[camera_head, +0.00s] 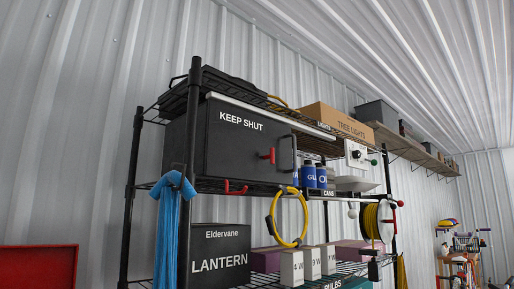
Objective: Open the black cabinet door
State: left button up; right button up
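The black cabinet (235,152) sits on the upper part of a black wire rack, with "KEEP SHUT" in white on its front. Its door looks closed. A dark vertical handle (294,153) stands out at the right edge of the front. A red latch or hook piece (268,156) sits just left of the handle. Neither of my grippers shows in this view.
The rack's front post (190,120) rises at the cabinet's left edge, with a blue cloth (172,225) hanging on it. A red hook (236,188) and a yellow cable loop (275,228) hang below. Blue cans (309,176) stand right of the cabinet. A red box (38,268) is at lower left.

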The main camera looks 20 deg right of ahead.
aim_at(238, 140)
jog(key=u, duration=0.35)
jog(key=l+u, duration=0.7)
jog(key=l, duration=0.15)
jog(key=k+l+u, duration=0.15)
jog(key=l+u, duration=0.2)
jog(key=k+l+u, duration=0.15)
jog(key=l+u, duration=0.2)
jog(key=l, duration=0.1)
